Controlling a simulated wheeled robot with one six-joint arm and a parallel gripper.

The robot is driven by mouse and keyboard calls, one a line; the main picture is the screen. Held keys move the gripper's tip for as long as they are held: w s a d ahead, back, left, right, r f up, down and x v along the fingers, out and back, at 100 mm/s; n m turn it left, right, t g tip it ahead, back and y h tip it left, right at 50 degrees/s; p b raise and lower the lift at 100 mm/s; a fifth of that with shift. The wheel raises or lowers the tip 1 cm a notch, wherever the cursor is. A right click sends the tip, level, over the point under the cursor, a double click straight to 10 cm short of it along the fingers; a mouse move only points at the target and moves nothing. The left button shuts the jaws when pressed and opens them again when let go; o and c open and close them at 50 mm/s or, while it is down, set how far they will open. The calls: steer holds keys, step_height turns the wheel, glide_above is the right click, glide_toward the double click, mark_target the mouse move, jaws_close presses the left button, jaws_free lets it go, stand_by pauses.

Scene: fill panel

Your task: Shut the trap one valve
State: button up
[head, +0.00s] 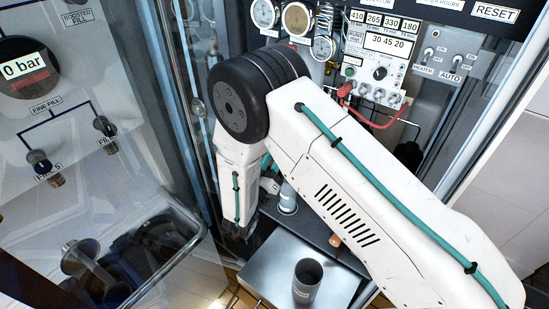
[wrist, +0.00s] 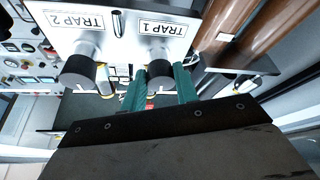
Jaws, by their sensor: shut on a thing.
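The trap one valve is a dark round knob (wrist: 158,70) under the upside-down TRAP 1 label (wrist: 160,28) in the wrist view. My gripper (wrist: 161,80) has its teal fingers on either side of this knob and is shut on it. A similar dark knob, the trap two valve (wrist: 80,70), stands to its left under the TRAP 2 label (wrist: 88,20). The handle position of the trap one valve cannot be told. In the head view my arm hides the valves and most of my gripper.
Brown pipes (wrist: 225,30) run close to the right of the valve panel. A dark cup (head: 307,282) stands on a metal surface (head: 265,268) below my arm. A clear door with a metal edge (head: 172,90) stands left of my arm. A red cable (head: 378,124) hangs behind it.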

steer(key=shift+f+m+g+h, duration=0.1)
steer(key=shift+m+g+h, duration=0.2)
steer(key=shift+m+h, duration=0.75)
steer(key=shift+m+y, duration=0.35)
steer(key=shift+m, duration=0.1)
steer(key=o, duration=1)
steer(key=shift+c, duration=0.2)
steer(key=shift+a, duration=0.1)
steer(key=v, duration=0.7)
steer(key=shift+s, duration=0.3)
steer(key=shift+a+f, duration=0.1)
steer(key=shift+f, duration=0.05)
